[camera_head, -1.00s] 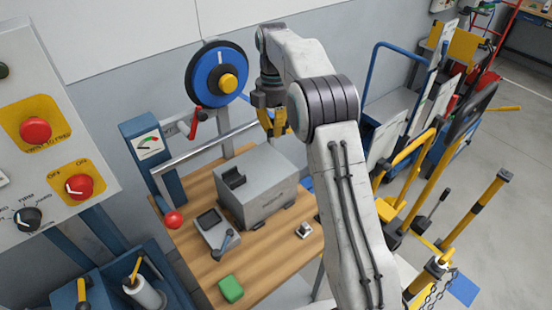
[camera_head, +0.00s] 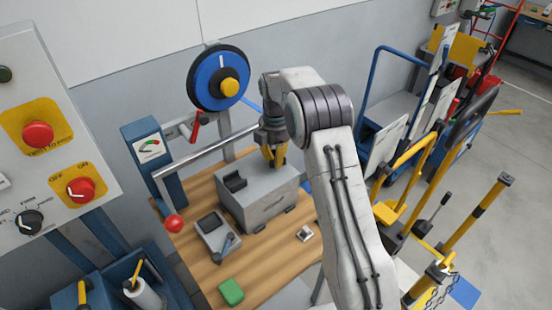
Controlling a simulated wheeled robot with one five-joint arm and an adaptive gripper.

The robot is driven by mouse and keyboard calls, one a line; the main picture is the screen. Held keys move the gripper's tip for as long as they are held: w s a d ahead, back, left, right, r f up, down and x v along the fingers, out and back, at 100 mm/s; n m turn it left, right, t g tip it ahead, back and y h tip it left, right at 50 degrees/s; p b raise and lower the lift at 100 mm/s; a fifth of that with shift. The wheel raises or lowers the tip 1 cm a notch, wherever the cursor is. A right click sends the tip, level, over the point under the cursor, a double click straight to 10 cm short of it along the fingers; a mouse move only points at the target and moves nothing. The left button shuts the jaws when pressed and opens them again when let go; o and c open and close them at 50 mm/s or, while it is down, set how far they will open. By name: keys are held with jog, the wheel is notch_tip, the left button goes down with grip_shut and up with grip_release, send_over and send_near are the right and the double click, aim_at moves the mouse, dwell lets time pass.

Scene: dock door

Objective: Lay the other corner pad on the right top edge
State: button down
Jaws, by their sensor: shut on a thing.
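A grey box (camera_head: 262,206) stands on the wooden bench. One dark corner pad (camera_head: 235,181) lies on the left part of its top. My gripper (camera_head: 275,160) is low over the right part of the box top, fingers pointing down. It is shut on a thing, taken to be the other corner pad. That pad is hidden at the yellow fingertips, and I cannot tell whether it touches the box's right top edge.
A blue strap reel (camera_head: 206,84) and a metal bar (camera_head: 200,152) stand behind. Carts and yellow-handled equipment crowd the right.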

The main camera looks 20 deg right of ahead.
jog(key=shift+f, duration=0.2)
jog(key=c, duration=1.4)
grip_release()
jog(key=shift+o, duration=0.2)
jog(key=shift+r, duration=0.15)
